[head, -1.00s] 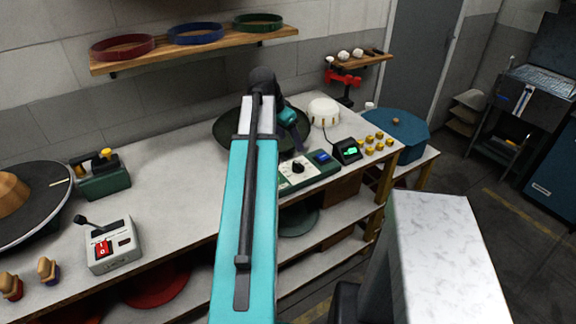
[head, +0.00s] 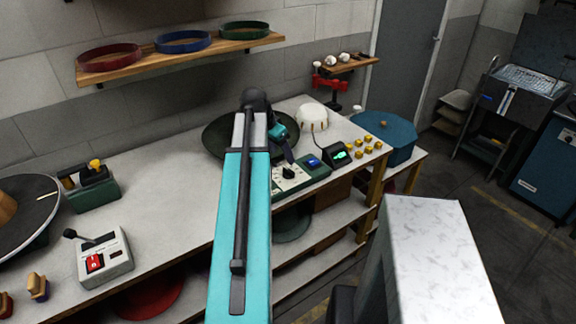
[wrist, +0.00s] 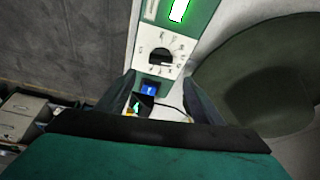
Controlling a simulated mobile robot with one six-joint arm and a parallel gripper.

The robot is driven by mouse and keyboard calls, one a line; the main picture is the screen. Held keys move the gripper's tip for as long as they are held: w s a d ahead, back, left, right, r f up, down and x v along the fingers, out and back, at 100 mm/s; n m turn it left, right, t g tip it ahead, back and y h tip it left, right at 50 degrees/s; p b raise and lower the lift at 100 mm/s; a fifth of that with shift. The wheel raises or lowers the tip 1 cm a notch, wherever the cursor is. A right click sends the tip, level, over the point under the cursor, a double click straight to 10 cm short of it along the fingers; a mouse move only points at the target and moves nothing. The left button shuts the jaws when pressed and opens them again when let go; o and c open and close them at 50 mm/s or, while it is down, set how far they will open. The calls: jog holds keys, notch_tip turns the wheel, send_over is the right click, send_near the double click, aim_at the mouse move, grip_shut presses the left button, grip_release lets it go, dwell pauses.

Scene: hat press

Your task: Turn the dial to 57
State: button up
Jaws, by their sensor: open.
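The dial (head: 289,173) is a black knob on a white marked plate, on a green control box (head: 316,172) at the bench's front edge. In the wrist view the dial (wrist: 160,57) lies just beyond my fingertips, roughly centred between them. Its markings are too small to read, so the setting cannot be told. My gripper (wrist: 161,77) is open, with dark fingers on either side and nothing between them. In the head view my gripper (head: 287,152) hangs close above the dial; whether it touches cannot be told. A blue button (wrist: 155,88) shows between the fingers.
A display with green digits (head: 340,155) stands right of the box; its number is unreadable. A dark round pan (head: 218,138) lies behind my arm. A white domed form (head: 312,117) and several yellow knobs (head: 368,149) are near. The bench's left middle is clear.

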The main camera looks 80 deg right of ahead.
aim_at(289, 169)
jog(key=shift+p+x, duration=1.4)
jog(key=shift+x, duration=3.55)
jog(key=c, duration=1)
jog(key=shift+c, duration=0.2)
jog(key=shift+f+b, duration=0.1)
jog(key=shift+b, duration=0.4)
jog(key=shift+n, duration=0.4)
